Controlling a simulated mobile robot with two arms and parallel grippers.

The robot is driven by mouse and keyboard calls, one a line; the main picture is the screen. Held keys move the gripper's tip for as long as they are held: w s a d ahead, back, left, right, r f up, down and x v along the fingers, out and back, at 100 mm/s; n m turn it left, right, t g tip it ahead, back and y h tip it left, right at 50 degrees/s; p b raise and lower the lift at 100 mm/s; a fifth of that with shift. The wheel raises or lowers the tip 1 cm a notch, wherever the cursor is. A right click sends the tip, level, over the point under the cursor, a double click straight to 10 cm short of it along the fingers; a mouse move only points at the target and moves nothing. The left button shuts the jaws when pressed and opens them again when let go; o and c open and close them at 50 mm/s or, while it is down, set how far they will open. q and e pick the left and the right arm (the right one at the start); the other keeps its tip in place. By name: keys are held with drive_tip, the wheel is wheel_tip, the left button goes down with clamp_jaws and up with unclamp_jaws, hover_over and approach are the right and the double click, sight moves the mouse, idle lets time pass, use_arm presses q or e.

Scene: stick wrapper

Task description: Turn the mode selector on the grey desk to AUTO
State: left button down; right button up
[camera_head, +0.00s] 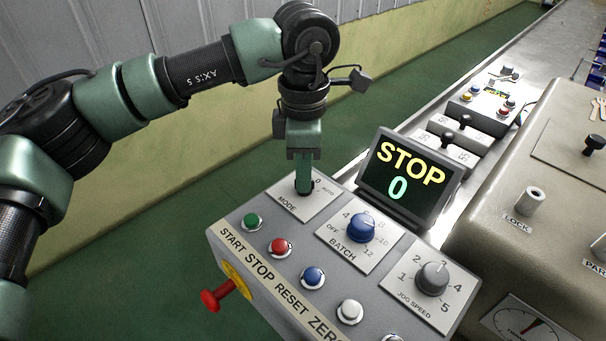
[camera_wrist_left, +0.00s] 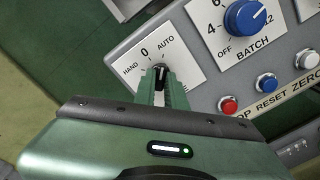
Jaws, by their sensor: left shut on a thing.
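The grey desk (camera_head: 330,250) is a sloped control panel with a white MODE plate (camera_head: 288,207) at its top left. My left gripper (camera_head: 304,186) comes down onto that plate from above and hides the knob in the head view. In the left wrist view the mode selector (camera_wrist_left: 160,73) is a small black knob between the fingertips of my left gripper (camera_wrist_left: 161,84), which is shut on it. Its plate reads HAND, 0 and AUTO. The knob's white mark seems to point toward the AUTO side; its exact position is hard to tell. My right gripper is out of view.
The screen (camera_head: 408,176) reads STOP and 0. A blue BATCH knob (camera_head: 360,228), a grey JOG SPEED knob (camera_head: 432,277), several push buttons and a red mushroom knob (camera_head: 211,300) are close by. A beige machine (camera_head: 510,220) stands at the right.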

use_arm(q)
drive_tip(key=shift+d, duration=0.1)
idle(0.3)
drive_tip(key=c, duration=1.5)
unclamp_jaws()
drive_tip(key=shift+d, duration=0.1)
drive_tip(key=shift+o, duration=0.2)
wheel_tip(320, 180, up, 8)
drive_tip(key=shift+f+b, duration=0.1)
drive_tip(key=shift+b, duration=0.3)
